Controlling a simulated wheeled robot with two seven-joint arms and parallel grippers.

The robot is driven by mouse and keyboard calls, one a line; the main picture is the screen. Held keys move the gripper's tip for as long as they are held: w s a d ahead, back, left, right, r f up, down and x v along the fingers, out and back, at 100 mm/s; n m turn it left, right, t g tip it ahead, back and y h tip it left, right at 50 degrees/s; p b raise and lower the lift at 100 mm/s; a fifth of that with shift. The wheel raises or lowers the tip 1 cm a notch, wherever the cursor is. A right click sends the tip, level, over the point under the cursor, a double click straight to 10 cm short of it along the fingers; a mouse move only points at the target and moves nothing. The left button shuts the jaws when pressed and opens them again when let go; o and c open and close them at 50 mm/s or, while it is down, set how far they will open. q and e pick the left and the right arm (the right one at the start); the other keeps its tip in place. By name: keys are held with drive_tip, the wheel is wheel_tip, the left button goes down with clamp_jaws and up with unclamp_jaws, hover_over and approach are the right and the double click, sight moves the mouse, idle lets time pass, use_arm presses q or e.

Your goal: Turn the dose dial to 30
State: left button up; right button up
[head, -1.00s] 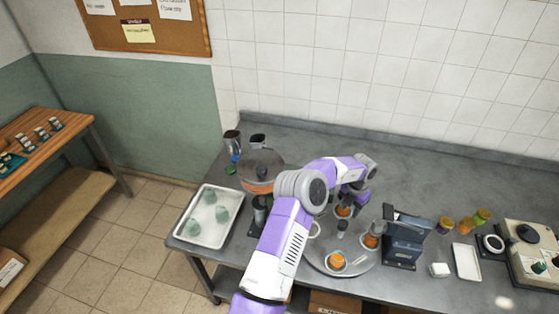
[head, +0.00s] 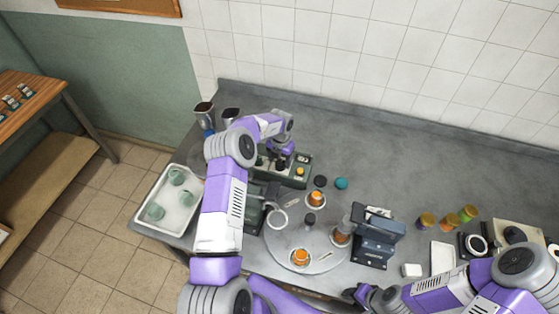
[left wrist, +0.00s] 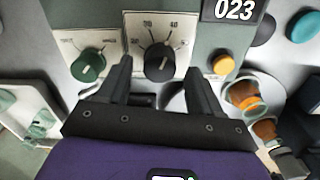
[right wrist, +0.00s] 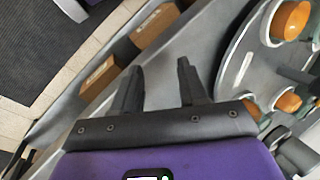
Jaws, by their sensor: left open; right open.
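The dose dial, a black knob (left wrist: 160,62) with a pale pointer mark, sits on a printed scale with numbers including 40. The exact reading is too small to tell. It is on the front of a green machine (head: 299,181), marked 023 in the left wrist view. My left gripper (left wrist: 157,68) is open, with its fingers on either side of the dial; contact is not clear. It also shows in the head view (head: 279,163). My right gripper (right wrist: 158,68) is open and empty near the bench's front edge.
A green knob (left wrist: 88,66) is left of the dial and an orange button (left wrist: 223,64) right of it. A round turntable (head: 322,262) with orange-filled jars stands in front. A dark blue device (head: 377,240) is to its right. A white tray (head: 146,216) is at left.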

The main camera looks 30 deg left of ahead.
use_arm(q)
drive_tip(key=shift+f, duration=0.8)
drive_tip(key=c, duration=1.1)
drive_tip(key=shift+o, duration=0.2)
drive_tip(key=shift+n, duration=0.3)
drive_tip(key=n, duration=0.3)
drive_tip(key=shift+w+n, duration=0.1)
drive_tip(key=shift+n, duration=2)
